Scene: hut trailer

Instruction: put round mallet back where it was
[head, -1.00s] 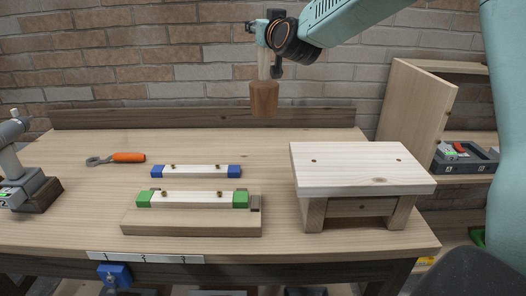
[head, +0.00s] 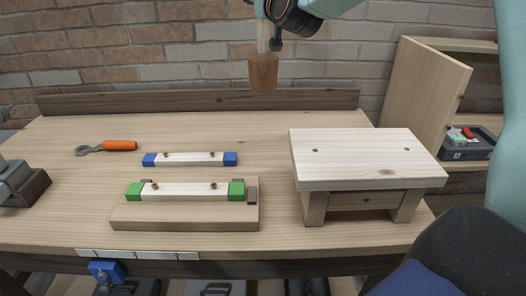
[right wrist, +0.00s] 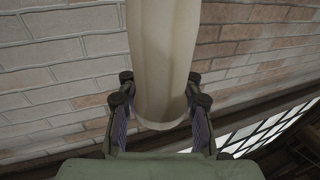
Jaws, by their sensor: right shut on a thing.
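The round mallet (head: 263,72) hangs with its brown cylindrical head down, in the air above the back of the workbench. My right gripper (head: 272,32) is shut on its pale handle, and part of it is cut off by the top of the head view. In the right wrist view the handle (right wrist: 163,60) stands between the two fingers of the right gripper (right wrist: 160,112). The mallet head is out of sight there. My left gripper is not in view.
On the workbench (head: 80,225) are an orange-handled tool (head: 119,145), a blue-ended bar (head: 190,159), a green-ended bar (head: 185,191) on a wooden block, and a small wooden stool (head: 365,160). An open wooden cabinet (head: 425,95) holds a grey tray (head: 468,146) at right. A brick wall stands behind.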

